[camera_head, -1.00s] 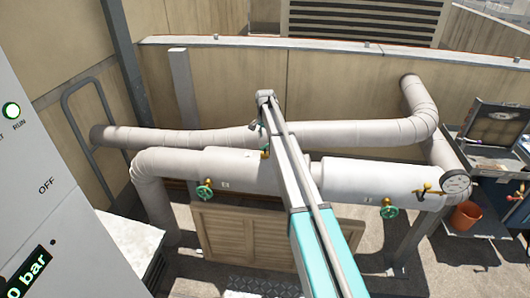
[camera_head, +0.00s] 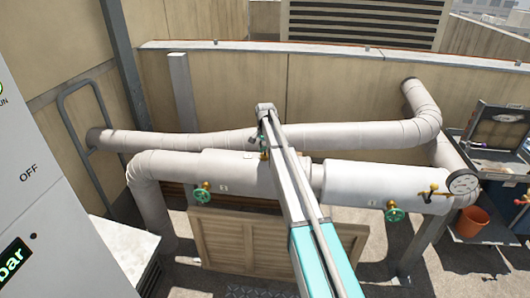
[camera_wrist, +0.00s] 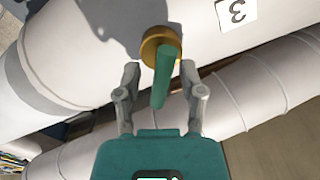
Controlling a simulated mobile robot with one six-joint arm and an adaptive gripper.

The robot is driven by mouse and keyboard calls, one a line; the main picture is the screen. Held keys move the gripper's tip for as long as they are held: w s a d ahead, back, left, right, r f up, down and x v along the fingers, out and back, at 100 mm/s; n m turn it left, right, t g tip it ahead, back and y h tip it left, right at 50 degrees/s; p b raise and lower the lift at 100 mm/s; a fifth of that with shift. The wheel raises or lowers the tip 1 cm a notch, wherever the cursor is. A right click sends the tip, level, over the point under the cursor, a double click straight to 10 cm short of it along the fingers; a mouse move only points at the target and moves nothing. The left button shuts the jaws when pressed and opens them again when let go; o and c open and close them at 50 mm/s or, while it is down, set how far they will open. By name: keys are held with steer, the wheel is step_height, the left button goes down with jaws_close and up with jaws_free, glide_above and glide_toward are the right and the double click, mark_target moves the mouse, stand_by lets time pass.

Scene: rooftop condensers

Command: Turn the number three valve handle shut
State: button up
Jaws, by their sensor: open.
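In the wrist view, a green lever handle (camera_wrist: 162,88) stands out from a round brass valve body (camera_wrist: 152,42) on a white pipe. A label with an upside-down 3 (camera_wrist: 236,11) is on the pipe beside it. My gripper (camera_wrist: 160,72) is open, with one finger on each side of the lever. Gaps show between the lever and both fingers. In the head view my arm covers most of this spot, and I cannot make out the grip there.
A grey control cabinet (camera_head: 35,200) stands close at left. An orange bucket (camera_head: 471,221) is at right.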

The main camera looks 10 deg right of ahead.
stand_by(0.3)
jaws_close()
steer(key=shift+n, duration=0.4)
steer(key=n, duration=0.3)
steer(key=shift+d, duration=0.1)
steer(key=shift+f+n, duration=0.1)
steer(key=shift+n, duration=1.7)
jaws_free()
